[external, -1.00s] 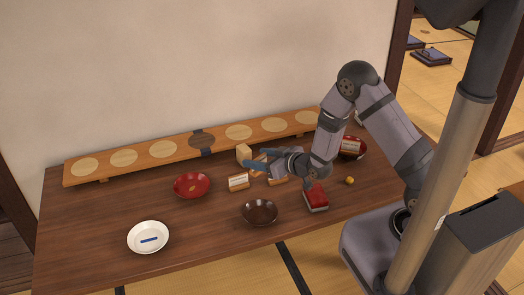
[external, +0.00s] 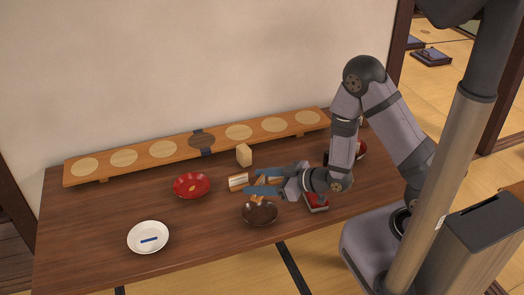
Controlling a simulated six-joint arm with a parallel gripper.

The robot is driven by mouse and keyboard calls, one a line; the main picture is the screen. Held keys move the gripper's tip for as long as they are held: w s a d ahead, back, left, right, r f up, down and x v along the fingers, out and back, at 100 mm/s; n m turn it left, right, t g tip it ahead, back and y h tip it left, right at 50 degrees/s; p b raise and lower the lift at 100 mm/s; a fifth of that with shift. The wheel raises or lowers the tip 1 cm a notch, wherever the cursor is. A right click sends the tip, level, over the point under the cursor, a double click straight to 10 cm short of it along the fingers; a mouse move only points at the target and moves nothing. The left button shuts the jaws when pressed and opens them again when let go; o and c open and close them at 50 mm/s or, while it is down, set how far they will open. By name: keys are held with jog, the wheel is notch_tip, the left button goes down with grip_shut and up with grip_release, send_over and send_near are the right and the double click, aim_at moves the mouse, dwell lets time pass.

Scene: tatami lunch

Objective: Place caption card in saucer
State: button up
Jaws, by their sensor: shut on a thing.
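My gripper (external: 262,181) is low over the middle of the table, with its blue fingers pointing left. It is shut on a small wood-coloured piece (external: 258,197), seemingly the caption card, mostly hidden by the fingers. The piece shows just behind the dark brown bowl (external: 260,215); I cannot tell whether they touch. A white saucer (external: 147,248) with a dark blue bar in its centre lies at the front left, well apart from my gripper. A red dish (external: 191,194) with a small golden mark lies left of my gripper.
A white-and-brown block (external: 238,181) lies just left of my fingers. A pale wooden block (external: 244,155) stands behind them. A red box (external: 317,203) is partly under my arm. A long wooden rack (external: 110,172) with round discs runs along the back.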

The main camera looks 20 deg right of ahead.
jog(key=shift+f, duration=2.9)
jog(key=shift+f, duration=1.9)
jog(key=shift+f, duration=0.2)
jog(key=o, duration=1)
jog(key=shift+r, duration=0.1)
